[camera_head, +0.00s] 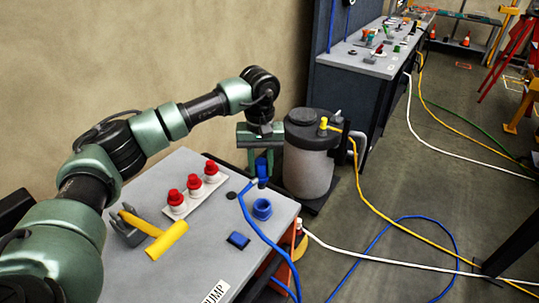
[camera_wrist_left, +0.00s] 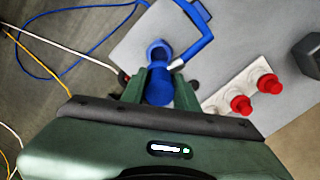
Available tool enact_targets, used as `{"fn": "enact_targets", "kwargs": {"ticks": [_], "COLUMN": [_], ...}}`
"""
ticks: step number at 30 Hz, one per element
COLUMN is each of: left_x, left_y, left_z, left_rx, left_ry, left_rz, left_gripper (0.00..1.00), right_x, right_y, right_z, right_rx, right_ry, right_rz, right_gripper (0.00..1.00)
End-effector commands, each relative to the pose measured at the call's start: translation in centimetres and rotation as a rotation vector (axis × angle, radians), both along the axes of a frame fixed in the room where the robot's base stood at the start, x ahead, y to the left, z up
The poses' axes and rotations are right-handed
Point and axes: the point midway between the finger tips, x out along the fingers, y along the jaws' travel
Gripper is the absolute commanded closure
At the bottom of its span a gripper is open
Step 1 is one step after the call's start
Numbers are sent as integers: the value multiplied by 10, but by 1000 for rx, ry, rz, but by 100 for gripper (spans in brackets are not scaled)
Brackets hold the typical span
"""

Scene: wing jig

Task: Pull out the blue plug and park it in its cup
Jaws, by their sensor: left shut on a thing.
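The blue plug (camera_head: 261,169) is upright near the far right corner of the grey bench top (camera_head: 205,250). My left gripper (camera_head: 260,158) points down and is shut on the plug. In the left wrist view the plug (camera_wrist_left: 158,90) sits between the two green fingers (camera_wrist_left: 159,84). My right gripper is not in view.
A blue hose (camera_head: 252,226) runs over the bench edge. Three red-capped fittings (camera_head: 194,186) stand on a white plate. A yellow-handled tool (camera_head: 160,238) and a flat blue piece (camera_head: 238,240) lie nearer. A lidded tank (camera_head: 309,155) stands close behind the gripper.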

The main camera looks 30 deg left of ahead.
Motion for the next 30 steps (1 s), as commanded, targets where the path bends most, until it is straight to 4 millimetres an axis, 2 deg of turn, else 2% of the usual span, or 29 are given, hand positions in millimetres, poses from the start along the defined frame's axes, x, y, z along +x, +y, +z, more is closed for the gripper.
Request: {"fn": "enact_targets", "kwargs": {"ticks": [5,11,15,24,30], "left_x": [0,0,0,0,0], "left_y": [0,0,0,0,0], "left_z": [-1,-12,-26,-61,-70], "left_rx": [0,0,-1,0,0], "left_ry": [0,0,0,-1,-1], "left_rz": [0,0,0,0,0], "left_gripper": [100,100,100,100,100], "right_x": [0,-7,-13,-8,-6], "right_y": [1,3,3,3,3], "right_z": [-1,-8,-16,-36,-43], "right_rx": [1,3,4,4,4], "right_ry": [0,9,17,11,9], "right_rz": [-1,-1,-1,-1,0], "right_gripper": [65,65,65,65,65]}}
